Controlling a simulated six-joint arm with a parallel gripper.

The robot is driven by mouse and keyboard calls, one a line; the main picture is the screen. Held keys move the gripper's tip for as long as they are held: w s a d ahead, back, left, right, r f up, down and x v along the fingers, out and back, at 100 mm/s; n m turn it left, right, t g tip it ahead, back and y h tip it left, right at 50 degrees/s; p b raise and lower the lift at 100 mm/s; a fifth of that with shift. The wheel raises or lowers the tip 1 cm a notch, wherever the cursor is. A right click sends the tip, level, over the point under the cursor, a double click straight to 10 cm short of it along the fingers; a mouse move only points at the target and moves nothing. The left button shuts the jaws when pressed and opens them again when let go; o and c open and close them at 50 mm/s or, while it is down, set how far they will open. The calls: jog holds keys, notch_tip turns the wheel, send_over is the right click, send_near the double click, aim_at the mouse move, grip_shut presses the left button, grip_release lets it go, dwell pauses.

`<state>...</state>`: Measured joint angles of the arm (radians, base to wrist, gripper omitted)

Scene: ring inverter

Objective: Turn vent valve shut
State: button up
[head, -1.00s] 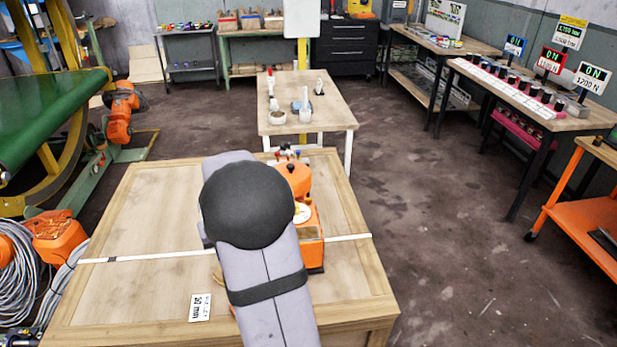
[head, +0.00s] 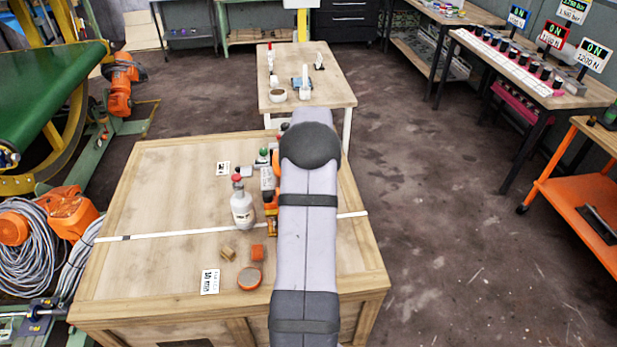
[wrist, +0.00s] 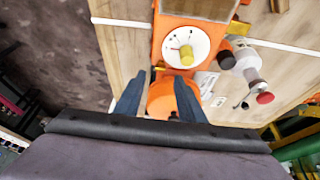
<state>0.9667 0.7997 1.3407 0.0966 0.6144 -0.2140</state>
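The orange device (head: 270,205) stands on a wooden worktop, mostly hidden behind my arm in the head view. In the wrist view, the orange device (wrist: 172,28) shows a white dial (wrist: 200,42) with a yellow knob (wrist: 186,53) at its centre. A dark round knob or cap (wrist: 226,60) sits close beside the device. I cannot tell which of these is the vent valve. The head view hides my gripper behind my arm.
A white bottle with a red cap (head: 242,208) stands close left of the device. An orange block (head: 257,251), a wooden block (head: 227,253) and an orange-rimmed disc (head: 250,279) lie nearer. The worktop's left part (head: 155,190) is clear. A smaller table (head: 335,90) stands behind.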

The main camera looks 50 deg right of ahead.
jog(key=shift+p+x, duration=1)
jog(key=shift+x, duration=1.9)
grip_shut()
